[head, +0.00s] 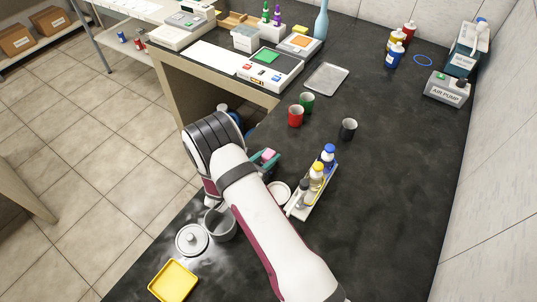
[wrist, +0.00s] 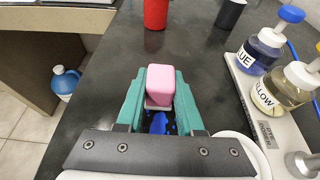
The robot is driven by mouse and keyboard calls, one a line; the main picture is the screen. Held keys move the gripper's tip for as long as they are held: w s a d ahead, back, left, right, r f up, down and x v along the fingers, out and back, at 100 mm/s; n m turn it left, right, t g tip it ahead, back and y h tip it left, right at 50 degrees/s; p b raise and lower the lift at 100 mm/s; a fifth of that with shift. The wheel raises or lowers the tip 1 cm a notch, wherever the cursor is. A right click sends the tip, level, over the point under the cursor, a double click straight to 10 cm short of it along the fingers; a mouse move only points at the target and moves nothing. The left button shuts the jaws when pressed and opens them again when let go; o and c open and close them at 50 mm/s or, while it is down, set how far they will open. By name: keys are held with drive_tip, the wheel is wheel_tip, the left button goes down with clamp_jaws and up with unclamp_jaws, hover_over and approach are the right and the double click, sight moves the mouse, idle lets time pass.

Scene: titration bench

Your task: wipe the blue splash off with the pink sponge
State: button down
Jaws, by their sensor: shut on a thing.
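The pink sponge (wrist: 160,84) is a small block with a pale underside, held between the teal fingers of my gripper (wrist: 161,100). In the head view the sponge (head: 267,155) shows as a pink patch at the fingertips of my gripper (head: 265,161). The blue splash (wrist: 158,123) shows in the wrist view as dark blue blotches on the black bench, between the fingers and just on the near side of the sponge. My fingers and wrist hide part of it. I cannot tell whether the sponge touches the bench.
A white rack (head: 315,199) of dye bottles stands close on the right, with a white dish (head: 279,192) beside it. Red (head: 295,116), green (head: 307,102) and black (head: 348,129) cups stand beyond. A glass beaker (head: 219,225) and yellow tray (head: 173,281) are nearer.

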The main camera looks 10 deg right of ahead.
sight(269, 153)
drive_tip(key=shift+f, duration=0.3)
drive_tip(key=shift+s+a+f, duration=0.15)
drive_tip(key=shift+s+a, duration=2.55)
drive_tip(key=shift+w+d+r, duration=0.2)
drive_tip(key=shift+w+d, duration=1.2)
drive_tip(key=shift+w+d+f, duration=0.15)
drive_tip(key=shift+w+d, duration=1.15)
drive_tip(key=shift+d, duration=0.05)
drive_tip(key=shift+r, duration=3)
drive_tip(key=shift+r, duration=1.55)
